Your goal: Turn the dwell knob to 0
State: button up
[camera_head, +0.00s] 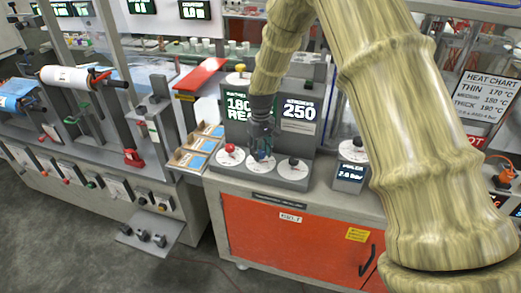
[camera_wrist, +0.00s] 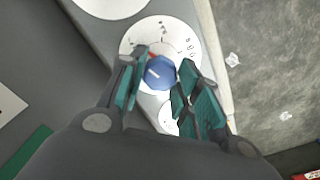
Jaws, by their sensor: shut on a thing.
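A blue knob (camera_wrist: 159,72) with a white line on top sits on a round white dial (camera_wrist: 178,37) with printed figures. A bit of red shows at the knob's upper left edge. My gripper (camera_wrist: 161,82) has a teal-padded finger on each side of the knob and is shut on it. In the head view my gripper (camera_head: 262,143) comes down from above onto the middle dial of the grey control box (camera_head: 275,188), and the knob is mostly hidden there. I cannot read which dial figure the white line points to, nor a label naming the knob.
A red knob (camera_head: 230,148) stands just left of my gripper and a black knob (camera_head: 293,161) just right. Display panels, one reading 250 (camera_head: 299,112), rise behind. An orange cabinet (camera_head: 290,235) is below. My arm covers much of the right side.

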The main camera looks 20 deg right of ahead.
aim_at(261, 152)
jog(key=n+p, duration=0.1)
jog(key=n, duration=0.6)
jog(key=n+p, duration=0.1)
jog(key=n, duration=0.5)
jog(key=shift+n, duration=0.5)
jog(key=o, duration=1)
notch_tip(261, 152, up, 12)
dwell(0.3)
